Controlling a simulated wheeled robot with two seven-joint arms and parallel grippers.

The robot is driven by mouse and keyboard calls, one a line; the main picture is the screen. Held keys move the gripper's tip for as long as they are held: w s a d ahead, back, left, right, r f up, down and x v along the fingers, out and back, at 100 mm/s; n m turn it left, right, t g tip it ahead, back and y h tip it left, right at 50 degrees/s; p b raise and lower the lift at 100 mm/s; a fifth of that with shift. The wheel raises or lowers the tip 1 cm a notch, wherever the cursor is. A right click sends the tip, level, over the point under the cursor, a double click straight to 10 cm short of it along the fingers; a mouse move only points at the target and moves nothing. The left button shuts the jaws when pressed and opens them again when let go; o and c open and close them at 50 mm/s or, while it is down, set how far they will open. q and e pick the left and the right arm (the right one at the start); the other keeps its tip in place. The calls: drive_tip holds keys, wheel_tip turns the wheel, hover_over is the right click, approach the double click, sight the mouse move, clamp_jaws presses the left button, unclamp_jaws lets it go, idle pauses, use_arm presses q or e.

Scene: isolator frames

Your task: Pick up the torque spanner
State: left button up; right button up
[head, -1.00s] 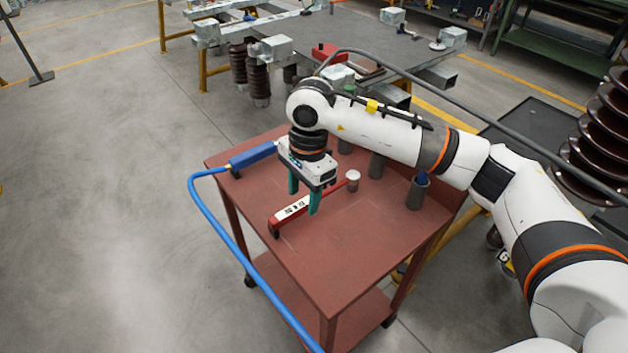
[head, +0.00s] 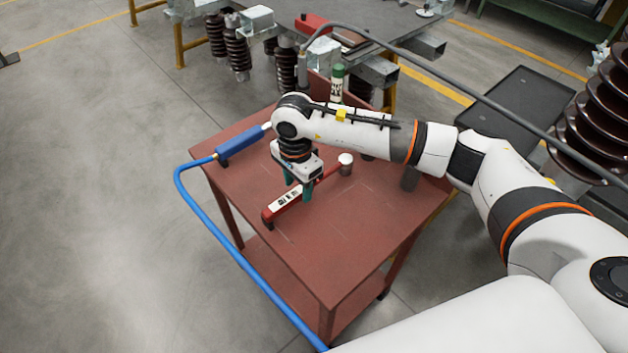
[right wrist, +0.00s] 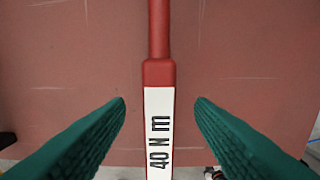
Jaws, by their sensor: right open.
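The torque spanner (head: 283,204) lies on the red cart top (head: 335,255). It has a red body with a white label. In the right wrist view the spanner (right wrist: 158,110) runs lengthwise up the picture, and its label reads "40 N m". My right gripper (head: 299,191) points down over the spanner in the head view. Its green fingers (right wrist: 160,104) are open, one on each side of the spanner, with a gap on both sides. My left gripper is not in view.
A blue-handled tool (head: 238,143) with a blue hose (head: 192,220) lies at the cart's left edge. A green-capped bottle (head: 337,82) stands behind my arm. The cart's front is clear.

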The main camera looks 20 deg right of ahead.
sight(298, 190)
drive_tip(key=shift+f, duration=1.5)
drive_tip(key=shift+w+r, duration=0.1)
clamp_jaws()
